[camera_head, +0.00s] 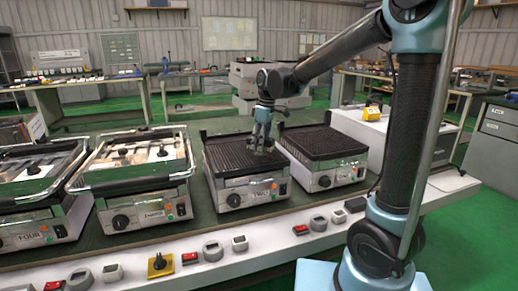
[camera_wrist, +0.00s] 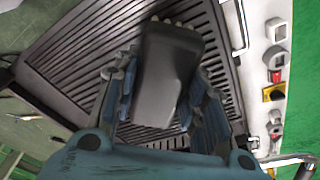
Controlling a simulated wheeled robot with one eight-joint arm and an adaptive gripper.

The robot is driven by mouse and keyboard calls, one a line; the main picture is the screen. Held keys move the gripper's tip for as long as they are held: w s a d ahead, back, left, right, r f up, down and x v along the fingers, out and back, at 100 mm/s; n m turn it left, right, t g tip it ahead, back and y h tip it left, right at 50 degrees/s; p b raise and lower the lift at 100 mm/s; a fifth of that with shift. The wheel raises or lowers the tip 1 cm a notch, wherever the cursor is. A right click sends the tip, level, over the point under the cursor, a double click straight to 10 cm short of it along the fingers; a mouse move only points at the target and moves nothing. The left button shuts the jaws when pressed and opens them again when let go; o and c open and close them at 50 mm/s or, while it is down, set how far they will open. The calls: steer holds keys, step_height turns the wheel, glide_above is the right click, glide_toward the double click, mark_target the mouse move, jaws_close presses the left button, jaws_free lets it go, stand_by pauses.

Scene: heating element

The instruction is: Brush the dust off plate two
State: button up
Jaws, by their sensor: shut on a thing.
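Plate two (camera_head: 228,152) is the dark ridged top of the third grill from the left; its front label looks like TWO. My gripper (camera_head: 262,143) is low over the right half of this plate, pointing down. In the wrist view my gripper (camera_wrist: 158,85) is shut on a dark grey brush (camera_wrist: 163,75) with a broad smooth back. Pale bristle tips show at the brush's far end, over the ridged plate (camera_wrist: 95,50). I cannot tell whether the bristles touch the ridges. No clear dust can be made out in either view.
A grill with an open ridged plate (camera_head: 322,142) stands close on the right. A yellow object (camera_head: 372,111) sits behind right.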

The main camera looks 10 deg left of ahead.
steer(key=shift+d+r, duration=0.1)
steer(key=shift+r, duration=2.25)
